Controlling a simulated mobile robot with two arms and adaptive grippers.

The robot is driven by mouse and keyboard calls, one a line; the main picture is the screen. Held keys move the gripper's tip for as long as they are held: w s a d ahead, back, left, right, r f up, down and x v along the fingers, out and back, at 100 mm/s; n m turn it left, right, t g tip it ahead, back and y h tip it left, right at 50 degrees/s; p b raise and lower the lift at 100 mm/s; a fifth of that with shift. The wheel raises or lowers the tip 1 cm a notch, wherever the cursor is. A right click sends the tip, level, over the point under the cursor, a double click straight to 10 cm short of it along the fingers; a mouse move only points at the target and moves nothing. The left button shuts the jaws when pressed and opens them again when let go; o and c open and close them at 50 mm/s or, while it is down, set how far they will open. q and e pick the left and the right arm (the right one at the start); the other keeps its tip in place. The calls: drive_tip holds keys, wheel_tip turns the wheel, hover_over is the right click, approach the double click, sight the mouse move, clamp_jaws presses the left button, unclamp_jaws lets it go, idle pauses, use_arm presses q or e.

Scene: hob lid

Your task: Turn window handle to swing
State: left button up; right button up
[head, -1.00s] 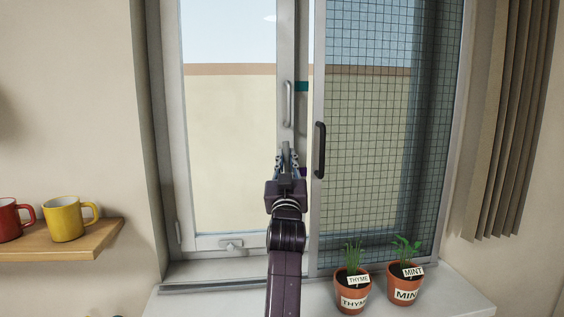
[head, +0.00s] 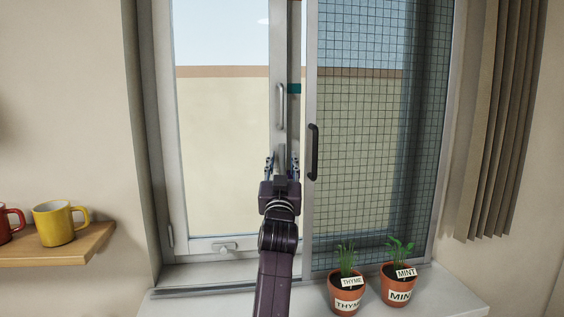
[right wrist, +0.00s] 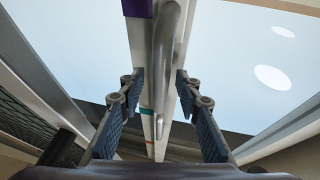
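The window handle (head: 281,156) is a grey lever on the upright frame between the panes, below a pale fixed-looking bar handle (head: 281,107). Its visible part runs up and down; its lower part is hidden by my right gripper. My right gripper (head: 282,163) is open, with one finger on each side of the lever. The right wrist view shows the grey handle (right wrist: 166,50) between the spread fingers, with gaps on both sides. A teal mark (head: 294,88) is on the frame, and a purple mark (right wrist: 137,7) shows beside the handle. My left gripper is not in view.
A mesh screen with a black handle (head: 313,152) stands just right of my gripper. Thyme (head: 347,296) and mint (head: 398,289) pots stand on the sill. A shelf (head: 60,248) with a yellow mug (head: 59,223) and a red mug is at left.

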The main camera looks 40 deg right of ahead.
drive_tip(key=shift+s+a, duration=0.1)
drive_tip(key=shift+a, duration=0.05)
drive_tip(key=v, duration=0.7)
drive_tip(key=shift+f, duration=0.1)
idle(0.4)
drive_tip(key=shift+a+f, duration=0.1)
